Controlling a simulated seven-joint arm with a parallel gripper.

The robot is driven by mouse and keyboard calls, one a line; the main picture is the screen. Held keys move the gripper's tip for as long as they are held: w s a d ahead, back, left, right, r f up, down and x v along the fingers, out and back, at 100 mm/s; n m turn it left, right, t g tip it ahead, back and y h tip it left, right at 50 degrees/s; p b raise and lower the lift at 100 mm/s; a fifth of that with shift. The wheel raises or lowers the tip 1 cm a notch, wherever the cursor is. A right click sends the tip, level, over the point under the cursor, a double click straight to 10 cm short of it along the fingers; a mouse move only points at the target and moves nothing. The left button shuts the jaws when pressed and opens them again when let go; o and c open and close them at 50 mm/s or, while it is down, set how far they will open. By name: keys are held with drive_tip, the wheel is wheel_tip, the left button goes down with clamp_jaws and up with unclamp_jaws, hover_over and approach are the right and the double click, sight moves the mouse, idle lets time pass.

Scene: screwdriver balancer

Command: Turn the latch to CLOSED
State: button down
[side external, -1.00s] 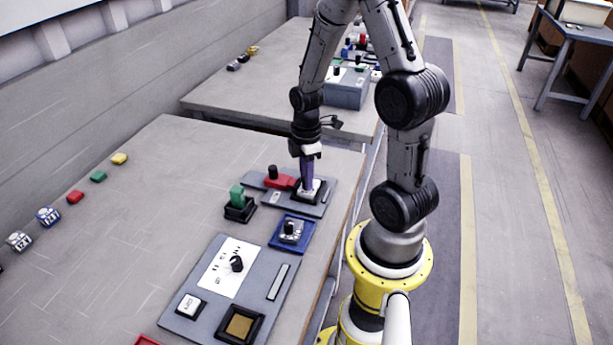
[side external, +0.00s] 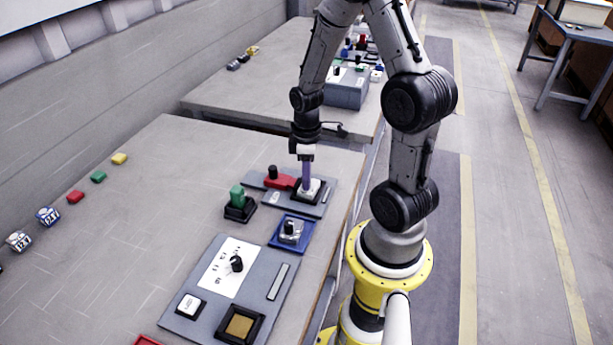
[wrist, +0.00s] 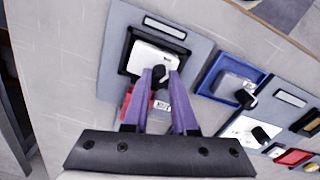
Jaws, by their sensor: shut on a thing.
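My gripper (wrist: 161,73) points down over the far grey panel (side external: 322,208), its purple fingers shut on a small black knob (wrist: 160,75). The knob is at the edge of a white block (wrist: 155,57) in a black frame (wrist: 126,61); the block also shows under my fingers in the side view (side external: 310,186). A red piece with a black upright knob (side external: 279,181) is on the same panel, left of the block; my left finger partly hides it in the wrist view. No OPEN or CLOSED marking is readable, so I cannot tell which part is the latch.
A blue tray (side external: 274,238) with a grey knobbed block is close by. A green block in a black holder (side external: 238,198) stands to the left. A larger grey panel (side external: 201,262) with a dial lies nearer the camera. The left tabletop is mostly clear.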

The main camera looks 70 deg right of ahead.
drive_tip(key=m, duration=1.2)
drive_tip(key=shift+m, duration=0.3)
idle(0.4)
drive_tip(key=c, duration=0.7)
unclamp_jaws()
wheel_tip(320, 180, up, 14)
drive_tip(key=shift+f, duration=0.1)
